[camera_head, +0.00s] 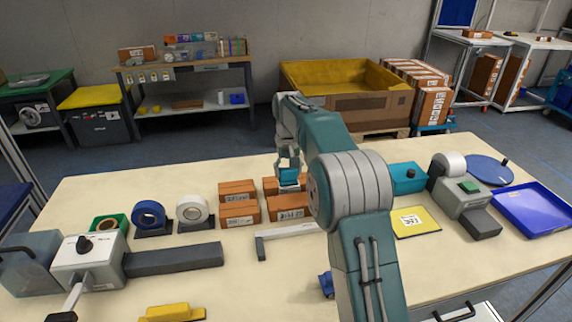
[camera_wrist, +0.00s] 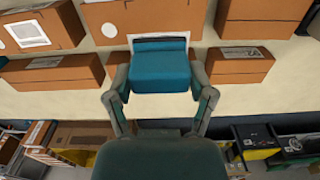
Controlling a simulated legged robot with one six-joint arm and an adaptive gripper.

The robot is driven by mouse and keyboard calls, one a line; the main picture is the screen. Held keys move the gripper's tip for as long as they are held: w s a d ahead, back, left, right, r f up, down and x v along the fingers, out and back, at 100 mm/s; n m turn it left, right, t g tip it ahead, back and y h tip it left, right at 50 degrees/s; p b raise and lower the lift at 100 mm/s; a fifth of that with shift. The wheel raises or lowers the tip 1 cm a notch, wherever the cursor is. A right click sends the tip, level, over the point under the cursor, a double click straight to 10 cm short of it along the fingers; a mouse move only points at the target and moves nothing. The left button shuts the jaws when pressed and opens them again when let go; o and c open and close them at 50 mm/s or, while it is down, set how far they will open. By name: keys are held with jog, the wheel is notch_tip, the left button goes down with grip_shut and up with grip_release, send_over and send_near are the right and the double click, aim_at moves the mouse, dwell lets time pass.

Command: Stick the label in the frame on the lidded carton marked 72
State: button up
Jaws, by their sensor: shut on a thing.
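My gripper (camera_head: 288,172) is above the small brown cartons at the middle of the table. It is shut on a teal block (camera_wrist: 160,70), which also shows in the head view (camera_head: 288,178). In the wrist view a white label (camera_wrist: 158,38) with a dark strip shows just beyond the block, against a carton (camera_wrist: 135,18); whether it touches the block I cannot tell. Another carton (camera_wrist: 70,28) at the upper left bears a white label inside a white outline (camera_wrist: 27,33). The number 72 is not readable on any carton. My arm hides part of the carton group.
More cartons (camera_head: 240,213) stand to the left, beside tape rolls (camera_head: 149,214). A grey angle piece (camera_head: 261,248) lies in front. The front middle is mostly clear.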

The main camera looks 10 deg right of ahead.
aim_at(289, 179)
notch_tip(289, 179, down, 4)
jog(key=shift+s+d, duration=0.1)
jog(key=shift+f, duration=0.85)
jog(key=shift+f, duration=0.6)
dwell(1.2)
jog(key=shift+r, duration=3.6)
